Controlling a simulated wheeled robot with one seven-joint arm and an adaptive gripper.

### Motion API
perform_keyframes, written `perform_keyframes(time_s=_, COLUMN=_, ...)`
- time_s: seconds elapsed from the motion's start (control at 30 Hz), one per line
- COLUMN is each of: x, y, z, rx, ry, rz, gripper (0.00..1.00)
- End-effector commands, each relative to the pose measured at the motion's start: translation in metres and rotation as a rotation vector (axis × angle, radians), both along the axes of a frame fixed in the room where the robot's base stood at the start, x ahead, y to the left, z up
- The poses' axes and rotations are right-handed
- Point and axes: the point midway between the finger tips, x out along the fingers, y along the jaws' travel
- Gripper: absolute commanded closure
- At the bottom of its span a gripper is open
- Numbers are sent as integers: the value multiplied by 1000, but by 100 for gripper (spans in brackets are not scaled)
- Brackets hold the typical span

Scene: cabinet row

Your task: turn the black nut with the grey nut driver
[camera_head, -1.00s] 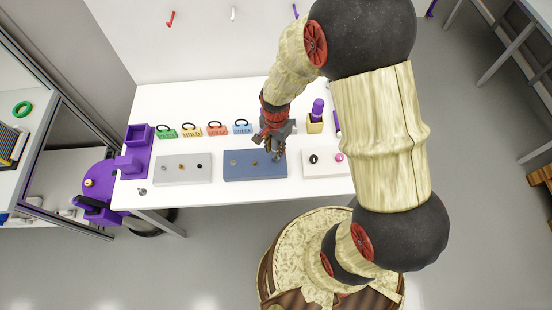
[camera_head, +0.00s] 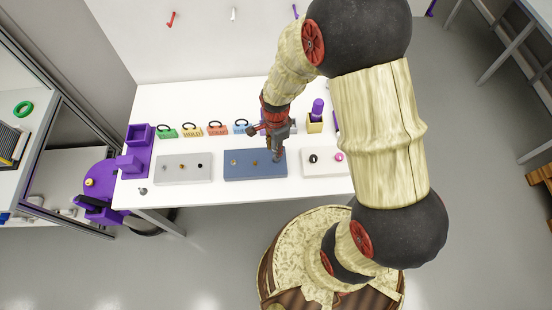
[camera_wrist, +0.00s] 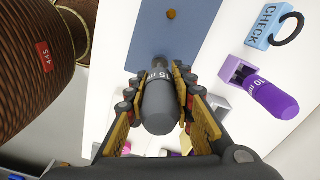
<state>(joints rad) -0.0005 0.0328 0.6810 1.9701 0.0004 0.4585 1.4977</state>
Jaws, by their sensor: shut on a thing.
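My gripper (camera_head: 278,142) is shut on the grey nut driver (camera_wrist: 160,108), with one finger on each side of its handle in the wrist view. In the head view the driver (camera_head: 277,156) points down at the right part of the blue block (camera_head: 240,173). Its tip covers that spot, and I cannot tell whether it touches the block or sits around a nut. A small black piece (camera_head: 200,166) sits on the grey block.
The grey block (camera_head: 183,178) stands left and a white block (camera_head: 320,170) with a black ring (camera_head: 314,159) right. Behind are labelled padlock-like blocks (camera_head: 192,130) and a purple driver (camera_head: 318,108) in a holder. A purple stand (camera_head: 138,145) is at the table's left end.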

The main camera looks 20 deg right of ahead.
Motion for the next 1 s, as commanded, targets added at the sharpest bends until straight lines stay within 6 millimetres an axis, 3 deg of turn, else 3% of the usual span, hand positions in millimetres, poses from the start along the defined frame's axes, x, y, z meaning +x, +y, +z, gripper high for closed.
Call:
perform_keyframes(time_s=0.13, x=0, y=0, z=1, rx=0, ry=0, rz=-58, gripper=100)
perform_keyframes(time_s=0.5, x=1, y=0, z=1, rx=0, ry=-2, rz=-420, gripper=100)
perform_keyframes(time_s=1.0, x=1, y=0, z=2, rx=0, ry=-1, rz=-432, gripper=100)
